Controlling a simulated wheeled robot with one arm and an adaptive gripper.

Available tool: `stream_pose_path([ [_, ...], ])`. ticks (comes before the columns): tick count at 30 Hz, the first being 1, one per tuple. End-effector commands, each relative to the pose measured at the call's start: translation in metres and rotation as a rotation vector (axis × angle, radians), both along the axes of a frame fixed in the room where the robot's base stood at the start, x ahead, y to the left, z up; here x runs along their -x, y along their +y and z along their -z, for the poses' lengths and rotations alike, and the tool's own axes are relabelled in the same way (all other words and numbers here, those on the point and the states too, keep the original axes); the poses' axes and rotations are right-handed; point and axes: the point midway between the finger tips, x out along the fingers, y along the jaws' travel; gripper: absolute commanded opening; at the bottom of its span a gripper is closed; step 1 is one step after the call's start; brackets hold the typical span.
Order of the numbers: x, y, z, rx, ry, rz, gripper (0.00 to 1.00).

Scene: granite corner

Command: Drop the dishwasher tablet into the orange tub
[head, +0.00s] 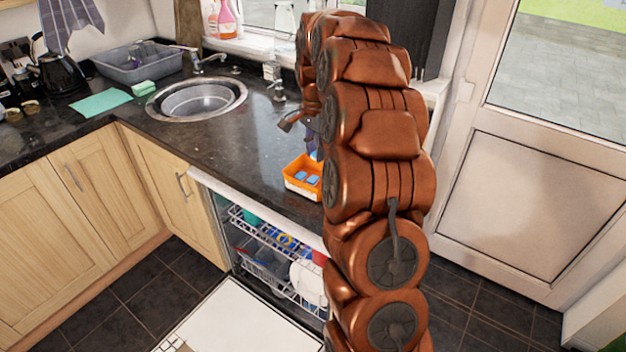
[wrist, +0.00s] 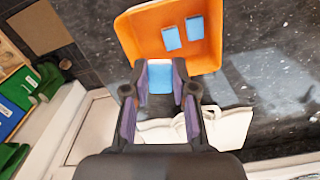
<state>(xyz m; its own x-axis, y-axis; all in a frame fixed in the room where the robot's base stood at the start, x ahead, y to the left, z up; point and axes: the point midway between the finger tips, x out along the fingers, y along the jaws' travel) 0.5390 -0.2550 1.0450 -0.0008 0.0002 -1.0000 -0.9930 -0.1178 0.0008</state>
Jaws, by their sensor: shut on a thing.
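The orange tub (head: 301,190) stands on the dark granite counter by its front edge, left of my arm. In the wrist view the tub (wrist: 140,36) is at the top, with two light-blue tablets (wrist: 183,33) lying inside. My gripper (wrist: 160,80) is shut on another light-blue dishwasher tablet (wrist: 159,76), held between its purple-padded fingers. The held tablet overlaps the tub's near edge in the wrist view; its height over the tub is hard to tell. In the head view my arm hides most of the gripper and the held tablet.
The dishwasher (head: 270,255) below the counter is open, with loaded racks and its door (head: 235,318) lowered. A round sink (head: 197,100), a grey basin (head: 138,62), a green cloth (head: 100,103) and a kettle (head: 62,72) are farther back. The counter left of the tub is clear.

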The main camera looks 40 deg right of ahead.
Motion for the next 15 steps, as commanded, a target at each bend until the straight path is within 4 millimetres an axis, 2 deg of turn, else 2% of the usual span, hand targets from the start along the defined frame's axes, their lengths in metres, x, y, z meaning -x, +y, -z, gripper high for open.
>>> stream_pose_path([
  [5,-0.0001,-0.0001,0.0,0.0,-0.001,0.0,0.08],
  [6,-0.0001,0.0,0.0,0.0,-0.001,0.0,0.28],
  [14,-0.0001,0.0,0.0,0.0,-0.001,0.0,0.55],
  [15,-0.0001,0.0,0.0,0.0,-0.001,0.0,0.55],
])
